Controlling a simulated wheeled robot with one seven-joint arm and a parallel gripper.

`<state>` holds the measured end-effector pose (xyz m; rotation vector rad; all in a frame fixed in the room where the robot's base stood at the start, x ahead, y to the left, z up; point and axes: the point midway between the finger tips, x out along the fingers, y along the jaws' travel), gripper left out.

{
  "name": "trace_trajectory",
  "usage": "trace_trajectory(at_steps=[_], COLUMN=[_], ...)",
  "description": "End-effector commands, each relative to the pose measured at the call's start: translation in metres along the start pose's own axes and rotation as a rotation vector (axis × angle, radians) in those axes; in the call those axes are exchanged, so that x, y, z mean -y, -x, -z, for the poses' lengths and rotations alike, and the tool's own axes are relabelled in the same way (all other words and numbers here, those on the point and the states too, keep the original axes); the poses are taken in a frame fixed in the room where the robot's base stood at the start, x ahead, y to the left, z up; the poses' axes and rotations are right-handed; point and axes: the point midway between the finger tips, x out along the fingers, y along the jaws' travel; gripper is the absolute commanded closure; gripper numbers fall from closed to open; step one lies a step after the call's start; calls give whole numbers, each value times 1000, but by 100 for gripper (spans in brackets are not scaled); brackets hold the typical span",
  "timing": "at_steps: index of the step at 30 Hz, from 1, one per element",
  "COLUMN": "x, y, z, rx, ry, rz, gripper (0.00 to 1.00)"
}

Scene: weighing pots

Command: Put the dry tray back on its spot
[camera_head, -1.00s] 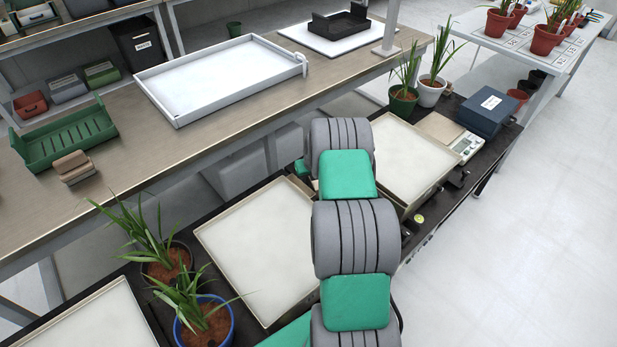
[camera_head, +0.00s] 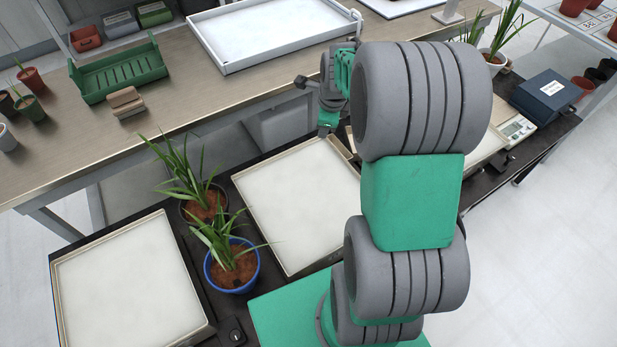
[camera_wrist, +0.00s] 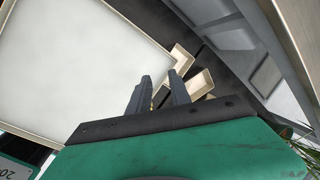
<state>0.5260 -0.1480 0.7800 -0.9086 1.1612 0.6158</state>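Three shallow beige-rimmed trays with pale insides lie along the black bench: a left tray (camera_head: 62,292), a middle tray (camera_head: 246,203) and a right one mostly hidden behind my arm. Nothing visible marks which one is the dry tray. In the wrist view a beige-rimmed tray (camera_wrist: 135,22) fills the upper left, with small beige box-like pieces (camera_wrist: 198,84) beside its edge. My gripper (camera_wrist: 160,76) has its two dark fingers apart, with nothing clearly between them, close to that edge in the picture. In the head view my wrist is past the middle tray's far right corner; the fingertips cannot be made out.
Two potted plants, one in a blue pot (camera_head: 232,268), stand between the left and middle trays. A scale (camera_head: 517,130) and a blue box (camera_head: 545,96) are at the right. The wooden bench behind holds a large white tray (camera_head: 225,70) and a green rack (camera_head: 120,75).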

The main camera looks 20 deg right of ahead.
Motion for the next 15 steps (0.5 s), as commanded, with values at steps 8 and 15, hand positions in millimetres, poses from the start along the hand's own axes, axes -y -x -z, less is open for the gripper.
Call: trace_trajectory(at_steps=[8,15], x=[-143,-219], y=[93,115], z=[-45,-37], rx=[52,122], ry=[1371,2078], rz=[-78,-108], gripper=[76,76])
